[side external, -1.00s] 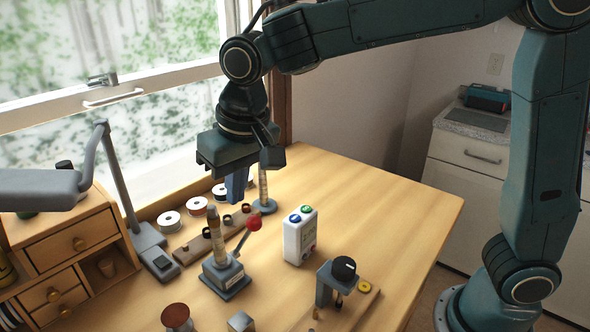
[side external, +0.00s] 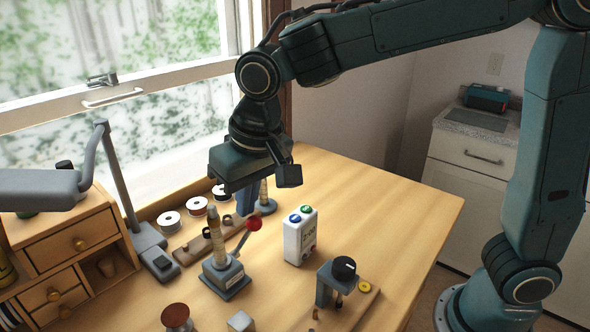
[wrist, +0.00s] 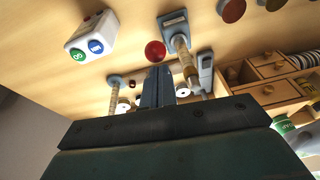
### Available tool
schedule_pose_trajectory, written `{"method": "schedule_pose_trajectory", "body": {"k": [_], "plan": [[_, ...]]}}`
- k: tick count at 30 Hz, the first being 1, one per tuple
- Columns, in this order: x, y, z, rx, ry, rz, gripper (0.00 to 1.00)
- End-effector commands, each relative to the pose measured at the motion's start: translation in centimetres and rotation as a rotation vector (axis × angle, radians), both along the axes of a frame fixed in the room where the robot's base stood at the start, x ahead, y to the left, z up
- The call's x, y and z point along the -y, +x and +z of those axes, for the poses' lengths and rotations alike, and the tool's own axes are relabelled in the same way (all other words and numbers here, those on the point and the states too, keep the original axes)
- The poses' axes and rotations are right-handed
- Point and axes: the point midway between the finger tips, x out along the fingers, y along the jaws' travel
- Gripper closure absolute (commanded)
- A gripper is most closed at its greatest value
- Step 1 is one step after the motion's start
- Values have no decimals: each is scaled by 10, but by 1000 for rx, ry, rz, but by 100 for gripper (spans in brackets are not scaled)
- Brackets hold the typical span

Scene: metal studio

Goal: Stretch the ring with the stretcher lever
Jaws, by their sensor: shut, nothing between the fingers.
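The stretcher (side external: 225,277) stands upright on the table, a grey base with a tapered, banded post (side external: 217,240). Its lever (side external: 241,243) slants up to the right and ends in a red ball (side external: 254,222). The stretcher also shows in the wrist view (wrist: 174,22), with the red ball (wrist: 155,50) beside it. My gripper (side external: 245,212) is shut and empty, its blue fingers pointing down close to the red ball. In the wrist view its fingertips (wrist: 158,69) appear just short of the ball; I cannot tell whether they touch.
A white box with blue and green buttons (side external: 300,240) stands right of the stretcher. A round-based post (side external: 266,206) and a wooden rack (side external: 190,250) are behind. A black-knobbed device (side external: 326,290) is in front. Table at the right is clear.

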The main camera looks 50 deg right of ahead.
Motion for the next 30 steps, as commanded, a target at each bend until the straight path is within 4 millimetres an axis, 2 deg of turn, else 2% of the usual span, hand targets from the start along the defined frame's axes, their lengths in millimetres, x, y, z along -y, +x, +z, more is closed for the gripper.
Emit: {"method": "schedule_pose_trajectory", "body": {"k": [19, 26, 30], "plan": [[0, -15, -5, 88, -1, 2, 100], [0, -28, -12, 113, -1, 2, 100], [0, -42, -20, 112, -2, 4, 100]]}}
